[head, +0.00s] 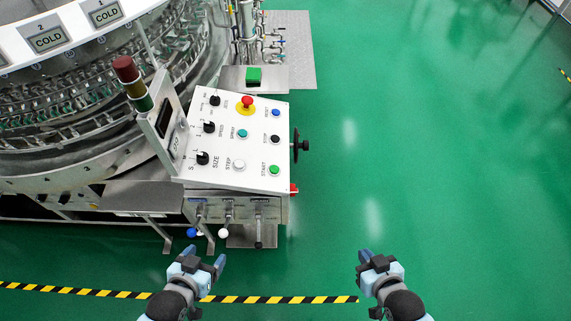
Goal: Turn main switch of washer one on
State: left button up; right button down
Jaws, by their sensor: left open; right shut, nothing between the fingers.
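The washer's white control panel (236,140) faces up in the middle of the head view. It carries black knobs, coloured push buttons and a red emergency button (246,102) on a yellow ring. A small red part (294,189) shows at the panel box's lower right side; whether it is the main switch, I cannot tell. My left gripper (206,257) is open and empty, in front of the panel at the lower left. My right gripper (364,254) is shut and empty, lower right of the panel, over the floor. Both are apart from the washer.
A black handwheel (301,146) sticks out from the panel box's right side. Levers with ball ends (223,233) hang below its front. A signal light column (134,84) stands at its left. The green floor (430,150) to the right is clear.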

aim_at(294, 190)
jog(key=k, duration=0.65)
jog(key=k+l+u, duration=0.1)
jog(key=l, duration=0.25)
jog(key=k+l+u, duration=0.15)
jog(key=l, duration=0.25)
jog(key=l+u, duration=0.1)
jog(key=l, duration=0.25)
jog(key=k+l+u, duration=0.15)
jog(key=l, duration=0.2)
jog(key=i+l+u, duration=0.2)
jog(key=i, duration=0.25)
jog(key=i+u, duration=0.2)
jog(key=i, duration=0.2)
jog(key=i+l+u, duration=0.25)
jog(key=i+l, duration=0.05)
jog(key=i, duration=0.1)
